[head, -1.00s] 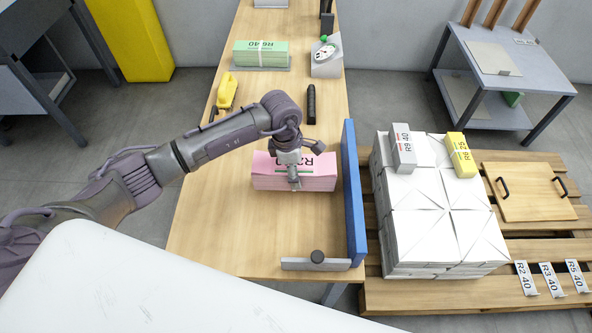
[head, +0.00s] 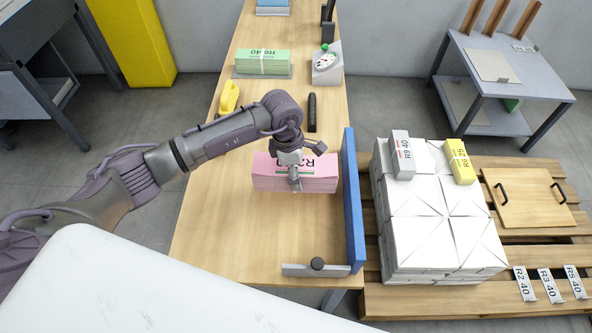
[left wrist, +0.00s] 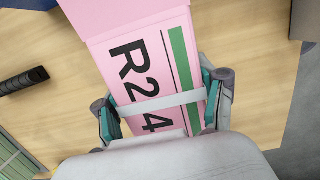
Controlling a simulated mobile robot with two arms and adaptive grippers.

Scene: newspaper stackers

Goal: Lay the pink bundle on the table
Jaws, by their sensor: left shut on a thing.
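The pink bundle (head: 314,178) is over the middle of the wooden table (head: 240,225), beside the blue board. In the left wrist view the pink bundle (left wrist: 110,22) lies between the fingers. My left gripper (head: 294,180) is shut on it from above; its fingers also show in the left wrist view (left wrist: 165,106). I cannot tell whether the bundle's underside touches the table. My right gripper is not in view.
A blue board (head: 354,200) stands along the table's right edge, with a grey stop bar (head: 300,270) at the front. A green bundle (head: 262,62), a yellow tool (head: 229,97) and a black tool (head: 312,112) are farther back. A white stack (head: 440,220) stands on a pallet at right.

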